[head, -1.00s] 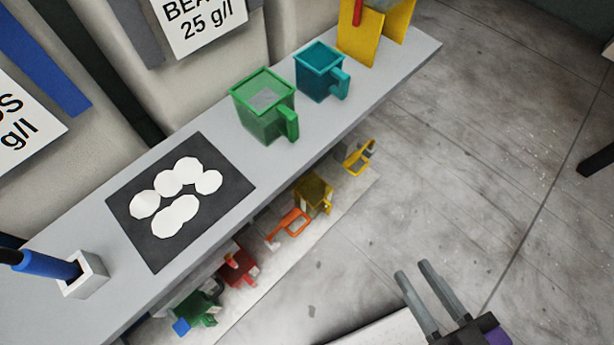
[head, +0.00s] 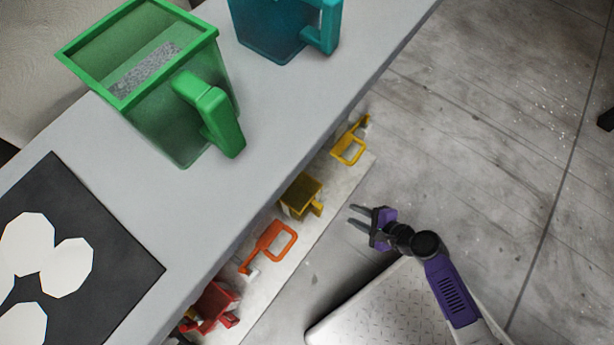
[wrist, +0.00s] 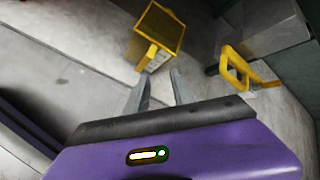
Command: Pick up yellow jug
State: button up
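The yellow jug (head: 301,196) stands on the low shelf under the grey bench, with its handle (head: 318,209) facing out to the floor side. In the wrist view the yellow jug (wrist: 158,30) is ahead of my fingers, its handle (wrist: 147,58) pointing towards them. My gripper (head: 352,215) is just right of the jug in the head view, and its two fingers (wrist: 158,90) are apart with nothing between them. The fingertips look close to the handle, but I cannot tell the exact gap.
A yellow-handled tool (head: 350,146) lies on the same shelf, also in the wrist view (wrist: 236,66). An orange-handled tool (head: 270,245) and a red jug (head: 212,308) are nearer. The bench top (head: 262,120) overhangs, carrying a green jug (head: 150,100) and a teal jug (head: 275,30).

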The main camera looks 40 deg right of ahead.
jog(key=w+f+m+t+y+b, duration=0.2)
jog(key=w+f+m+b, duration=0.25)
jog(key=w+f, duration=0.2)
jog(key=m+t+b, duration=0.1)
jog(key=m+b, duration=0.2)
jog(key=m, duration=0.1)
send_near(310, 177)
jog(key=shift+b+x, duration=2.7)
jog(key=shift+x, duration=2.6)
jog(key=shift+s+d, duration=0.1)
jog(key=shift+c, duration=0.2)
grip_shut()
jog(key=shift+t, duration=0.3)
